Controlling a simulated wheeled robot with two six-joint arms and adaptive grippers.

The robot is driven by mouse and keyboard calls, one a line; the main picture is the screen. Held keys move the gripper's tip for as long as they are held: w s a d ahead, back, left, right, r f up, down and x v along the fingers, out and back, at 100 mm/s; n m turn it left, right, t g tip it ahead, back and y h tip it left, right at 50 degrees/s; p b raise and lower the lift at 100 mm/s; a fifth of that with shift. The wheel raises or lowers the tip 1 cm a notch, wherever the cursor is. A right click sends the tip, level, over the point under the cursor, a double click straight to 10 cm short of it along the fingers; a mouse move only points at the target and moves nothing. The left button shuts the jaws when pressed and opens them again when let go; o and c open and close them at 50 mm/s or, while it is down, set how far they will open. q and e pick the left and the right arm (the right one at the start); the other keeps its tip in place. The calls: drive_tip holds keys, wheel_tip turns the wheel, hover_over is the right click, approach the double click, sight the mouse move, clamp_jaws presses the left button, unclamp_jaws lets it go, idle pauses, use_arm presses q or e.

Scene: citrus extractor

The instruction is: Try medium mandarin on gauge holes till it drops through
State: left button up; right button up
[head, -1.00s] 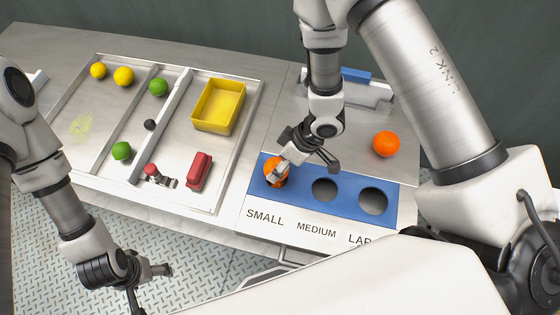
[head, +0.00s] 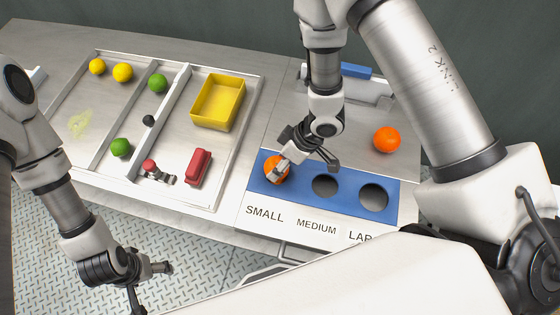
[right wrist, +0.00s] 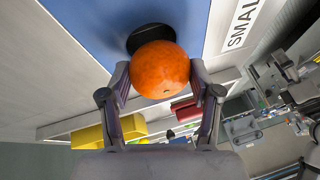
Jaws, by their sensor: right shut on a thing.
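An orange mandarin (head: 277,169) is at the SMALL hole of the blue gauge plate (head: 300,184). My right gripper (head: 281,170) is shut on it from above. In the right wrist view the mandarin (right wrist: 160,69) sits between both fingers, in front of the dark small hole (right wrist: 150,38) and covering part of it. I cannot tell whether it touches the rim. The medium hole (head: 325,185) and the large hole (head: 373,198) are empty. A second orange mandarin (head: 387,139) lies behind the plate at the right. My left gripper (head: 158,268) is away from the bench, low at the left; its jaw state is unclear.
A steel tray at the left (head: 178,133) holds lemons (head: 122,72), limes (head: 157,83), a yellow bin (head: 218,104) and a red block (head: 199,168). A blue-topped metal device (head: 355,73) stands at the back.

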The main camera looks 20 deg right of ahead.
drive_tip(key=shift+f, duration=0.45)
drive_tip(key=o, duration=1.3)
drive_tip(key=v, duration=1.2)
